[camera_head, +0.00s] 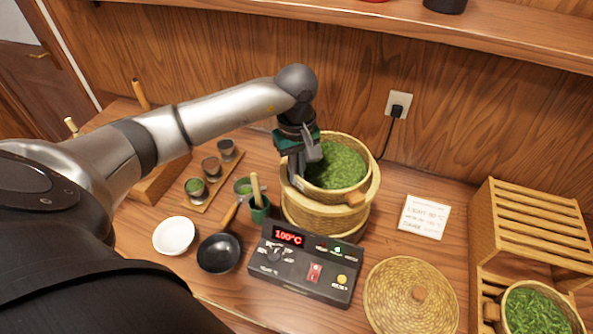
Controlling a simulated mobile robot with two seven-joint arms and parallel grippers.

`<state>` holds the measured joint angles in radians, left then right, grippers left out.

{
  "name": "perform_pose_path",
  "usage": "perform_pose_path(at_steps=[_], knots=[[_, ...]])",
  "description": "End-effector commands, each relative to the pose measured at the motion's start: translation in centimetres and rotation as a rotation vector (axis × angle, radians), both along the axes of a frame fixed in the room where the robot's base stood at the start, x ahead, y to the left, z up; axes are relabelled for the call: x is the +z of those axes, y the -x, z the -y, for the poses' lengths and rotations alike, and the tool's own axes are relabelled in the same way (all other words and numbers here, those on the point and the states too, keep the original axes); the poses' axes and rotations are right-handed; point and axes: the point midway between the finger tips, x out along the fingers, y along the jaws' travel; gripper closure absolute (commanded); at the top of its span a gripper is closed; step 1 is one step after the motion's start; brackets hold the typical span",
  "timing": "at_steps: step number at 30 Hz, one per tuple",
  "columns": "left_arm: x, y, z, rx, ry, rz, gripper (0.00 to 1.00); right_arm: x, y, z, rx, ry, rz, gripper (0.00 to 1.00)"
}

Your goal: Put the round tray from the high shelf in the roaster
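The round tray (363,180), a woven basket filled with green leaves, is at the mouth of the round woven roaster (325,219). Its front handle points toward the lower right. My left gripper (304,162) comes down at the tray's left rim and appears shut on it, with the fingers partly hidden. I cannot tell whether the tray rests fully in the roaster. The roaster's woven lid (410,297) lies on the table at the lower right. My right gripper is not in view.
The control box (305,262) reads 100°C in front of the roaster. A black pan (219,253), white dish (174,236) and small cups stand left. A slatted wooden rack (482,236) with another leaf-filled tray (535,309) is right. The high shelf (400,18) runs along the wall above.

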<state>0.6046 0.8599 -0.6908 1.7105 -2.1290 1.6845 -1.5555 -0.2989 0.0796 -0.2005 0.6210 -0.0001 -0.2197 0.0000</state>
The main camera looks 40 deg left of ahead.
Motion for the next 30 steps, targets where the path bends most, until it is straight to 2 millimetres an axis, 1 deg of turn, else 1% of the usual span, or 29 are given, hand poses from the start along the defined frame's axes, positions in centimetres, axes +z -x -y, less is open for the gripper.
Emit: perform_pose_path(at_steps=[7, 8, 9, 16, 17, 30], knots=[[-0.54, -0.04, 0.00, 0.000, 0.001, 0.001, 1.00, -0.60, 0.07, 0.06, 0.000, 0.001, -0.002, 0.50], [-0.46, -0.04, 0.00, 0.000, 0.001, 0.001, 0.92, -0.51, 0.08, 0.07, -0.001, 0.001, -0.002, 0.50], [-0.43, -0.02, 0.00, 0.000, 0.001, 0.001, 0.88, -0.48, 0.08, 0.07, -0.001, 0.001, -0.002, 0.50], [-0.45, 0.07, -0.08, 0.001, -0.002, -0.003, 0.62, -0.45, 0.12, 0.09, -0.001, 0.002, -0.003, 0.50], [-0.46, 0.09, -0.10, 0.001, -0.003, -0.004, 0.61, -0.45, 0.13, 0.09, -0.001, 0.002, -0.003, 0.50], [-0.49, 0.29, -0.26, 0.002, -0.007, -0.011, 0.61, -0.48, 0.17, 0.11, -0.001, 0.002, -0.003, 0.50]])
